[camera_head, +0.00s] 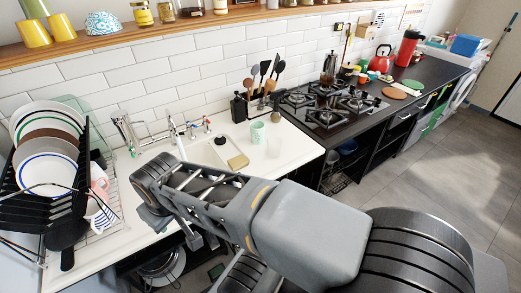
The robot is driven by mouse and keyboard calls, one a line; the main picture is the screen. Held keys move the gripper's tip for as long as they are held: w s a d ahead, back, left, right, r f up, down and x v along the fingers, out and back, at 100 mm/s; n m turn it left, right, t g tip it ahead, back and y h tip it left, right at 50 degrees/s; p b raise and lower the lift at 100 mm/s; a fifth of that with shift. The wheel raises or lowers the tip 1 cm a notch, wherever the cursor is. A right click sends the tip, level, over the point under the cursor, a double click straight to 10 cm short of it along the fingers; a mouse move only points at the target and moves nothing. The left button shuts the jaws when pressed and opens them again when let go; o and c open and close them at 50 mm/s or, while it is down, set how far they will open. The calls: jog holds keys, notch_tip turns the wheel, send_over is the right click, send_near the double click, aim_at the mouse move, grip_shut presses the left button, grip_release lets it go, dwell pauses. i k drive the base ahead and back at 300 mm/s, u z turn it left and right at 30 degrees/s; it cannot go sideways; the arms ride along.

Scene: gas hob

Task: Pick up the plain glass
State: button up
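A small clear glass (274,148) appears to stand on the white counter to the right of the sink. It is faint and small in the picture. A mint green cup (258,132) stands just behind it to the left. My arm reaches across the foreground from the lower right, over the counter's front edge. My gripper (203,240) shows only in part under the arm, to the left of and nearer than the glass, and well apart from it. Its fingers are mostly hidden, so I cannot tell whether they are open or shut.
The sink (205,152) holds a yellow sponge (238,161) at its right. A black dish rack (75,190) with plates stands on the left. Some counter is bare right of the glass.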

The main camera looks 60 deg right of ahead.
aim_at(275, 143)
jog(key=u, duration=2)
jog(key=k, duration=1.2)
jog(key=z, duration=1.45)
